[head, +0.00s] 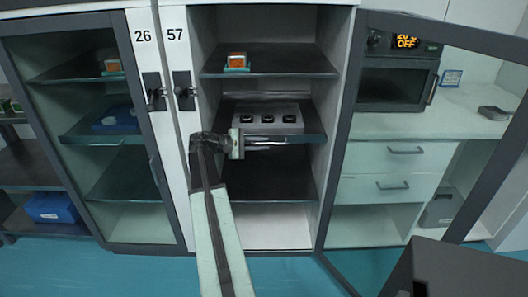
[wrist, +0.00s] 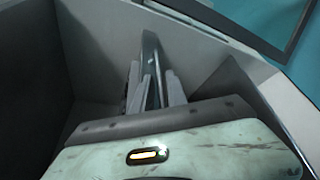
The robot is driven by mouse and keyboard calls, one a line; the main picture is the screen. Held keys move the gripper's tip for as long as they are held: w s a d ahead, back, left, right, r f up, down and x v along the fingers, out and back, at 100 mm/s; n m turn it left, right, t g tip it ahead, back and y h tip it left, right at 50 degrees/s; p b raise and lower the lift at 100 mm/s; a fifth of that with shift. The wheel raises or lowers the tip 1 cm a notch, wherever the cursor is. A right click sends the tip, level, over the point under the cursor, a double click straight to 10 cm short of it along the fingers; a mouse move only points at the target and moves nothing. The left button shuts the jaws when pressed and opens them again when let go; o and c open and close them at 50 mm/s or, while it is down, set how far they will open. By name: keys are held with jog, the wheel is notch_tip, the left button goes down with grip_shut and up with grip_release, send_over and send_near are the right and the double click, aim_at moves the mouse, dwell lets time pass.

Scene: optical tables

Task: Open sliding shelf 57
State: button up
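Cabinet 57 (head: 178,60) stands open in the head view, its glass-panelled door (head: 343,150) swung out to the right. Its middle shelf (head: 314,137), dark and flat, carries a grey box (head: 268,119) with three dark knobs. My gripper (head: 265,143) is at the front edge of this shelf, left of its middle, with its fingers pointing right. In the wrist view my gripper's pale fingers (wrist: 152,90) lie on either side of a thin dark edge (wrist: 150,50), probably the shelf's. Whether they press on it is not clear.
An upper shelf (head: 300,66) holds an orange item (head: 237,62). Closed glass cabinet 26 (head: 165,200) stands to the left. The dark latch (head: 184,90) is on the post left of the opening. Drawers (head: 385,160) stand behind the open door. Blue floor (head: 130,270) is in front.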

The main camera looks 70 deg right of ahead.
jog(key=shift+x, duration=1.05)
grip_shut()
dwell(0.5)
